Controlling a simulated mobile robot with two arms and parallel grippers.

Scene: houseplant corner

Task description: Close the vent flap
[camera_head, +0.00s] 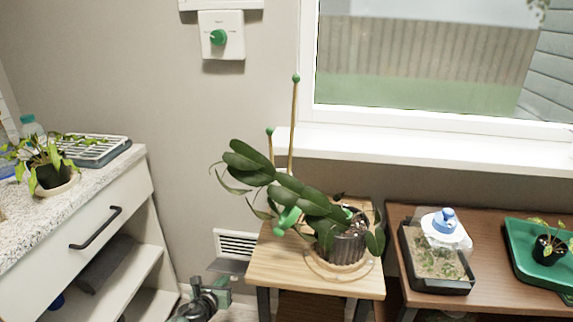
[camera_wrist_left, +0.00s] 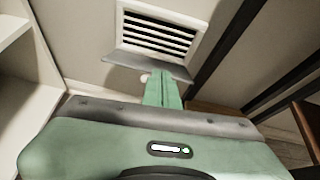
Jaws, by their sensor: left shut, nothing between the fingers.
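The wall vent (camera_head: 238,243) is a white frame with dark slots, low on the wall left of the wooden plant stand. Its grey flap (camera_head: 227,267) stands out from the vent's lower edge, so the slots are uncovered. The vent (camera_wrist_left: 158,33) and flap (camera_wrist_left: 135,65) also show in the left wrist view. My left gripper (camera_head: 223,284) is shut and empty, just below and in front of the flap. In the left wrist view its green fingers (camera_wrist_left: 163,78) overlap the flap's front edge; I cannot tell whether they touch it. My right gripper is not in view.
A leafy potted plant (camera_head: 345,243) stands on the wooden stand (camera_head: 275,267) right of the vent, its leaves overhanging. A white cabinet (camera_head: 90,215) with an open shelf stands at left. Floor space between cabinet and stand is narrow.

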